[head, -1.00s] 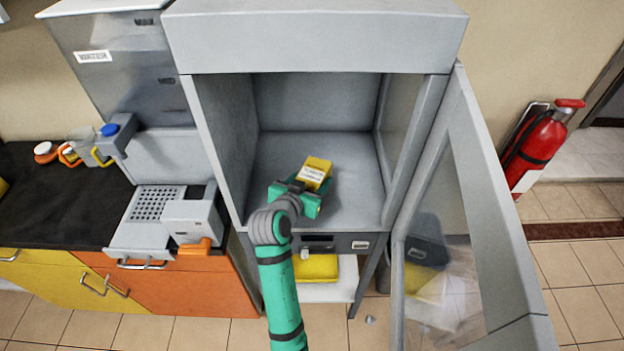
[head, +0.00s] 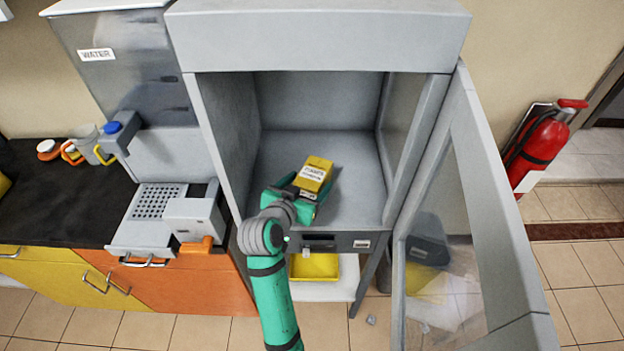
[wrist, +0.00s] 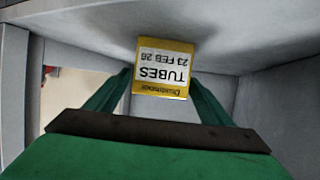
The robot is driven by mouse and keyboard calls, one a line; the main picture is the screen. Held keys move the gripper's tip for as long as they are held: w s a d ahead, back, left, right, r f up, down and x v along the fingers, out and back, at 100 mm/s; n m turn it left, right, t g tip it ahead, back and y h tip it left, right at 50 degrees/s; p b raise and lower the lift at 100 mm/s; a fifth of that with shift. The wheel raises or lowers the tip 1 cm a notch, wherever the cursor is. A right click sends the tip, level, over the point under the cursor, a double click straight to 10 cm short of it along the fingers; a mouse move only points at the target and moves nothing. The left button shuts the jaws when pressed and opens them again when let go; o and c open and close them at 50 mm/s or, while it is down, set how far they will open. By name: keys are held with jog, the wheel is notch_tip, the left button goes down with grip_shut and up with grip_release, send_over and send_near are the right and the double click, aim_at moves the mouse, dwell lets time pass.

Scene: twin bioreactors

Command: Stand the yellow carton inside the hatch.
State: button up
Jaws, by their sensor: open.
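The yellow carton (head: 315,174) with a white label stands on the floor of the grey hatch (head: 348,210), near the middle of its opening. In the wrist view the carton (wrist: 163,68) shows its "TUBES" label upside down, between the two green fingers. My gripper (head: 302,196) reaches into the hatch from the front, low, just in front of the carton. Its fingers are open, one on each side of the carton; a gap shows at least at one side. The carton's base is partly hidden by my gripper in the head view.
The hatch's glazed door (head: 455,215) stands wide open at the right. The hatch's left wall (head: 222,140) is close to my arm. A yellow tray (head: 315,266) sits below. A counter with a dispenser (head: 125,60) is at left, a fire extinguisher (head: 540,145) at right.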

jog(key=v, duration=0.8)
jog(key=shift+r, duration=0.1)
